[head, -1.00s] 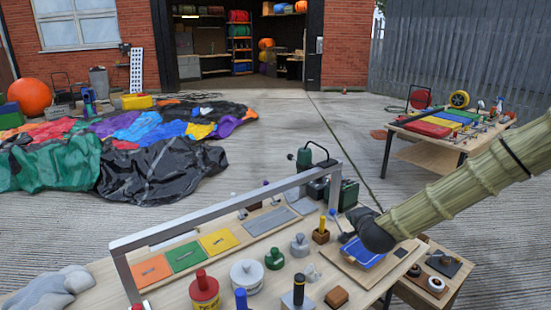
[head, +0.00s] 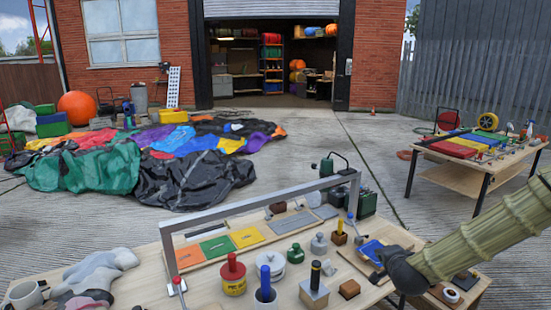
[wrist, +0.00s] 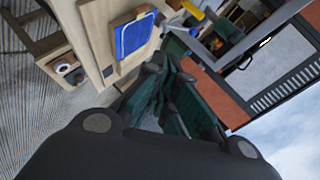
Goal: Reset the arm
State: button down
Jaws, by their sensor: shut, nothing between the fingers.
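My arm, in a ribbed straw-coloured sleeve, enters the head view from the right edge. My gripper is at its dark end, over the right end of the wooden workbench (head: 140,290); the fingers hardly show there. In the wrist view my gripper (wrist: 165,90) shows dark green fingers that are shut, with nothing held. A blue pad (head: 371,251) on a wooden board lies just beyond the gripper in the head view; it also shows in the wrist view (wrist: 134,36), apart from the fingers.
A grey metal frame (head: 260,205) stands over the bench. Several tools and pots, including a red-handled one (head: 233,275), crowd its front. A second table (head: 455,178) stands at the right. The deflated castle (head: 140,165) covers ground at the left; paving lies between.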

jog(key=s+a+f+n+g+y, duration=0.1)
jog(key=s+a+f+n+g, duration=0.3)
jog(key=s+f, duration=0.8)
jog(key=s+a+f+n+g+y, duration=0.15)
jog(key=s+a+f+n, duration=0.4)
jog(key=s+f, duration=0.6)
jog(key=s+f+n+g, duration=0.2)
jog(key=s+f, duration=0.3)
jog(key=s, duration=0.7)
jog(key=s+a+f+n+g, duration=0.1)
jog(key=s+f+n+g, duration=0.2)
jog(key=s, duration=0.9)
notch_tip(320, 180, down, 3)
jog(key=shift+s+a+g+h, duration=0.2)
jog(key=shift+s+g+h, duration=0.2)
jog(key=shift+g, duration=0.65)
jog(key=shift+n, duration=0.25)
